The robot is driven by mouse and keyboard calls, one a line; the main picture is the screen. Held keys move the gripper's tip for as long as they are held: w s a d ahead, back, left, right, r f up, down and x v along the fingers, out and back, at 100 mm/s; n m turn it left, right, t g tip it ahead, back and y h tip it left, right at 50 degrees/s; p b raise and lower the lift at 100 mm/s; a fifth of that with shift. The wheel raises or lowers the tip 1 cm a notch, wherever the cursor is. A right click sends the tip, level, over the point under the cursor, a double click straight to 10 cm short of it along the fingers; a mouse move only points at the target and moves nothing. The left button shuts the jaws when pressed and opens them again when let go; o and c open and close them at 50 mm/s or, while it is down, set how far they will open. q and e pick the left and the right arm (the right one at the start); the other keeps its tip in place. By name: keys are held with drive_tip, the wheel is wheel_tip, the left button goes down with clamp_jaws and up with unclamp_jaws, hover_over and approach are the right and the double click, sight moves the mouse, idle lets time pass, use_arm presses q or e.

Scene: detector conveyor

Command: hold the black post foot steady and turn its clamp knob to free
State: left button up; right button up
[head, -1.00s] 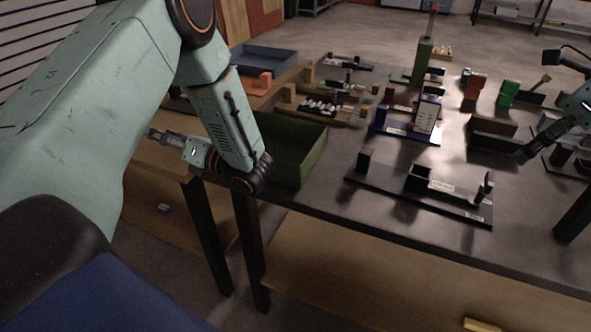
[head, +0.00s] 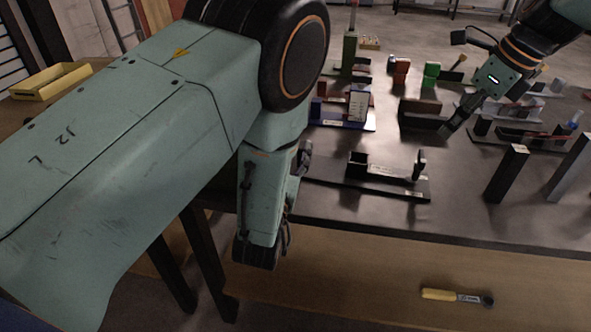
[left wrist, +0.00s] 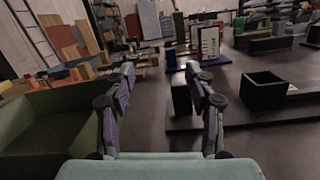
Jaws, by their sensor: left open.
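A black tall post (head: 508,172) stands upright on the dark table at the right of the head view. A grey post (head: 570,168) leans or stands beside it. I cannot make out a clamp knob on either, so I cannot tell which piece is the post foot. My left gripper (left wrist: 160,92) is open and empty in the left wrist view, its two fingers apart above the table. In the head view my left arm mostly hides it. My right gripper (head: 458,118) hangs over the table's right part, left of the black post; its finger gap is not clear.
A long black fixture (head: 385,185) with a box and an upright lies near the table's front edge; it also shows in the left wrist view (left wrist: 262,92). A green tray (left wrist: 50,120) is at left there. A yellow-handled tool (head: 440,295) lies on the lower shelf.

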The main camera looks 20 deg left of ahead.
use_arm(q)
drive_tip(key=shift+n+g+h, duration=0.4)
drive_tip(key=shift+g+h, duration=0.2)
drive_tip(key=shift+h, duration=0.1)
drive_tip(key=d+f, duration=0.1)
drive_tip(key=s+d+f, duration=0.1)
drive_tip(key=f, duration=0.1)
drive_tip(key=shift+f, duration=0.2)
drive_tip(key=shift+s+f, duration=0.1)
drive_tip(key=shift+f, duration=0.25)
drive_tip(key=shift+w+f, duration=0.15)
drive_tip(key=shift+w, duration=0.05)
drive_tip(key=shift+n, duration=0.3)
drive_tip(key=w, duration=0.7)
drive_tip(key=shift+w+a, duration=0.15)
clamp_jaws()
